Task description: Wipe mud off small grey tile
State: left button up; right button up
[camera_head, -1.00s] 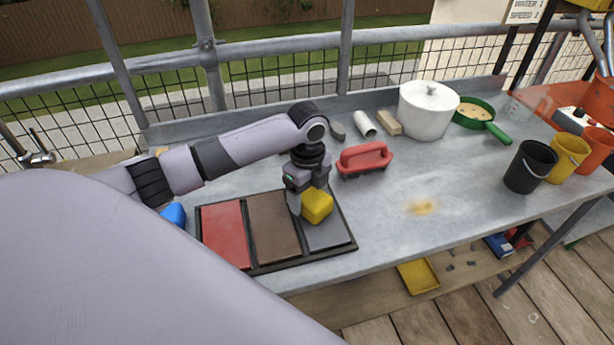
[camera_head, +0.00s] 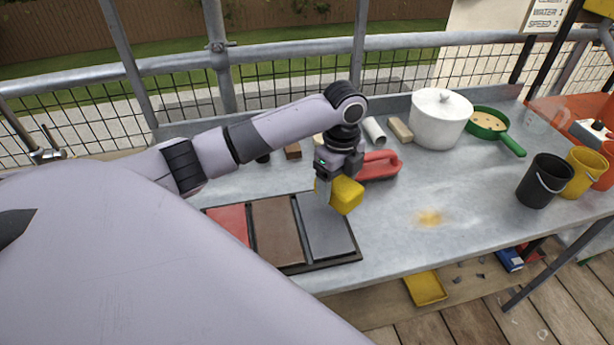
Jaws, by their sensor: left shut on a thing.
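My left gripper (camera_head: 326,190) is shut on a yellow sponge block (camera_head: 346,195). It holds the sponge over the upper right part of the grey tile (camera_head: 325,232); I cannot tell whether the sponge touches it. The grey tile lies in a dark tray (camera_head: 308,266), rightmost beside a brown tile (camera_head: 277,232) and a red tile (camera_head: 229,222). No mud shows on the visible part of the grey tile. A yellow-brown smear (camera_head: 430,217) lies on the bare table to the right. My right gripper is not in view.
A red-handled float (camera_head: 382,166) sits just behind the gripper. A white lidded pot (camera_head: 440,118), a green pan (camera_head: 487,122) and a black bucket (camera_head: 544,181) stand farther right. The table (camera_head: 420,255) is clear around the smear.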

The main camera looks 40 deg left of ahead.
pick_arm(q)
jog(key=shift+r, duration=1.8)
